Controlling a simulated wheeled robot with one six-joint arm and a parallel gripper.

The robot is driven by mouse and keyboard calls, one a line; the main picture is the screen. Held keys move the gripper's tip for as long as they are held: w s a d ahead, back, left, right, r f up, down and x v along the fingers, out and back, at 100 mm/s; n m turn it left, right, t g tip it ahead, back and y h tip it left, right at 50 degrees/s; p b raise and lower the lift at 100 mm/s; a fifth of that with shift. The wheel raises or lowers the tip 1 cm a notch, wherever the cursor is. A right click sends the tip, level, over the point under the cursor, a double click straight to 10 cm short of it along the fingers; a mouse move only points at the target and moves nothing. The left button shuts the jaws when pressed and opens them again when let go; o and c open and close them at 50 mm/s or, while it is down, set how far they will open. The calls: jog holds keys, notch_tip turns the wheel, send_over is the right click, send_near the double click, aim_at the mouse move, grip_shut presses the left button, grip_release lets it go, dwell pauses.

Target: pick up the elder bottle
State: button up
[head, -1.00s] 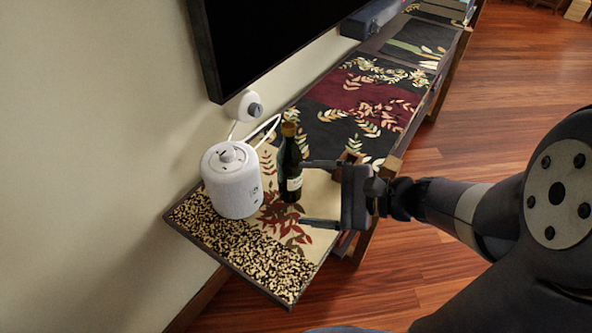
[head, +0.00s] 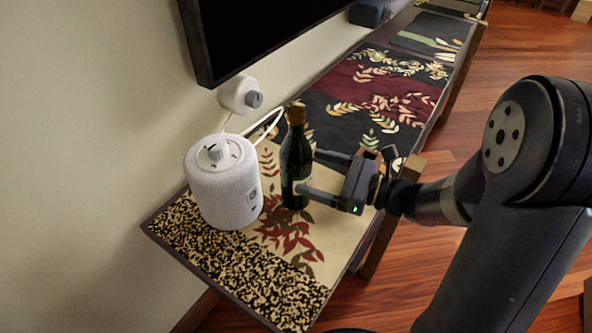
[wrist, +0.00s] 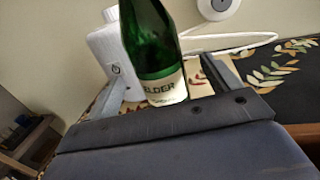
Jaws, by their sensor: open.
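The elder bottle (head: 296,160) is dark green with a cork-coloured top and a pale label. It stands upright on the patterned shelf top, just right of the white cylinder device. In the wrist view the bottle (wrist: 152,50) shows its label reading "ELDER", and it stands between the two fingers. My gripper (head: 312,173) is open, coming from the right, with one finger on the near side of the bottle and the other toward its far side. I cannot tell whether either finger touches the glass.
A white cylinder device (head: 222,185) stands close left of the bottle. A white cable runs behind to a round wall unit (head: 240,95). A black screen (head: 260,35) hangs above.

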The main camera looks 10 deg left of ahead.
aim_at(287, 164)
jog(key=shift+w+a+f+b, duration=0.1)
jog(key=shift+w+a+b, duration=0.1)
jog(key=shift+a, duration=0.95)
jog(key=shift+w+a+b, duration=0.15)
jog(key=shift+a, duration=0.95)
jog(key=shift+w+a+f+b, duration=0.1)
jog(key=shift+w+a+b, duration=0.1)
jog(key=shift+a, duration=0.95)
jog(key=c, duration=1.5)
jog(key=shift+r, duration=0.2)
jog(key=shift+c, duration=0.9)
